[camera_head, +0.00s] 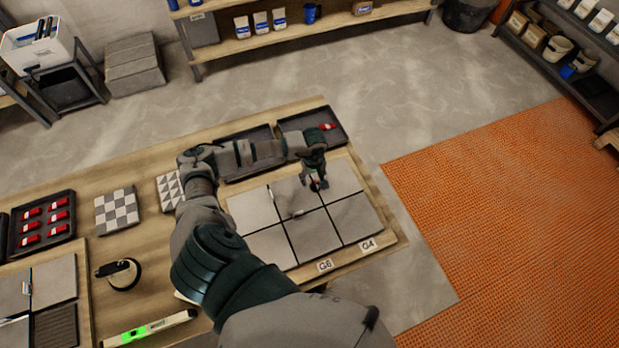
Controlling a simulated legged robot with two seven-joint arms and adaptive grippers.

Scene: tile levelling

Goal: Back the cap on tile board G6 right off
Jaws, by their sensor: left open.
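The tile board (393,238) on the bench carries several grey square tiles, with tags G6 (325,265) and G4 (368,245) along its near edge. My left gripper (317,185) is open and points down over the far middle to right tiles. A small red spot, perhaps a cap (316,187), shows at its fingertips; I cannot tell whether they touch it. White clip-like pieces stand in the tile joints, one at the left (271,194) and one near the middle (297,214). My left arm hides the board's left part. My right gripper is out of view.
Behind the board, a dark tray (341,134) holds a red cap (327,126). At left are a tray of red caps (70,195), a checkered tile (117,211), a black suction-cup-like tool (120,273) and a green-lit level (150,328). Floor right of the bench is clear.

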